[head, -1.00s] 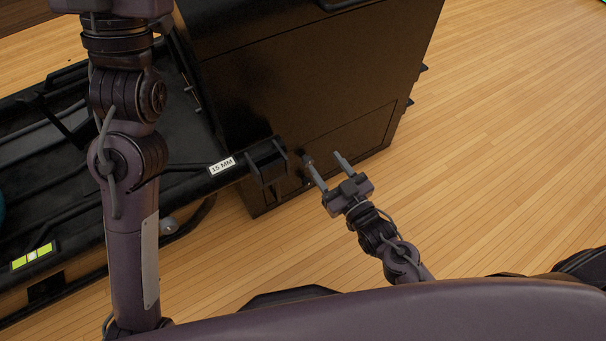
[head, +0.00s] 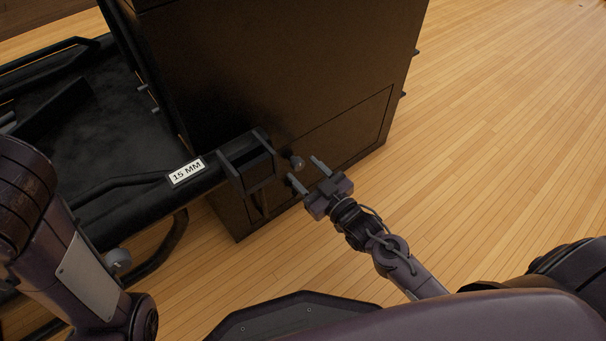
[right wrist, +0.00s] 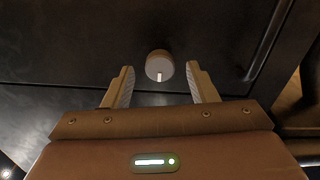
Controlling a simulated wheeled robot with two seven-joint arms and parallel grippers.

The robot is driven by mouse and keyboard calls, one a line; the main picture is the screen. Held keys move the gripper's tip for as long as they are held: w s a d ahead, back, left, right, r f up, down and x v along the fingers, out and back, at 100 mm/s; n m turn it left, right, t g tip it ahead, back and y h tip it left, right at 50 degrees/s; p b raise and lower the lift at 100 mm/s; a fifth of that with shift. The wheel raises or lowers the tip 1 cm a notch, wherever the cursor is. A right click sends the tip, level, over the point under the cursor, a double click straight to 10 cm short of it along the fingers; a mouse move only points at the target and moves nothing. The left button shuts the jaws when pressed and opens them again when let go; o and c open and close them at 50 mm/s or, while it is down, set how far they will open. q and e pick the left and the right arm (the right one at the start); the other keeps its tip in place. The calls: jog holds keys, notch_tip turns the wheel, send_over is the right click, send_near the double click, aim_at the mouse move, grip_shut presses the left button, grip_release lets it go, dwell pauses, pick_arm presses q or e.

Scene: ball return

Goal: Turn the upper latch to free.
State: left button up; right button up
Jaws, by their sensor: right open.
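A round grey latch knob (head: 296,162) sits on the front of the dark cabinet (head: 290,80), just right of a black bracket. In the right wrist view the knob (right wrist: 159,62) has a short white mark pointing down in the picture. My right gripper (head: 304,170) is open in front of the knob. In the right wrist view its fingers (right wrist: 160,88) stand left and right of the knob, apart from it. I cannot tell whether this is the upper latch. My left arm shows at the left, but its gripper is out of view.
The black bracket (head: 246,165) juts out close to the left of my right gripper. A black rail with a "15 MM" label (head: 187,172) runs left from it. A grey ball-shaped knob (head: 118,260) is below the rail. The wooden floor (head: 490,150) at right is clear.

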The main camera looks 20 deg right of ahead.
jog(key=shift+w+a, duration=0.25)
jog(key=shift+w, duration=0.4)
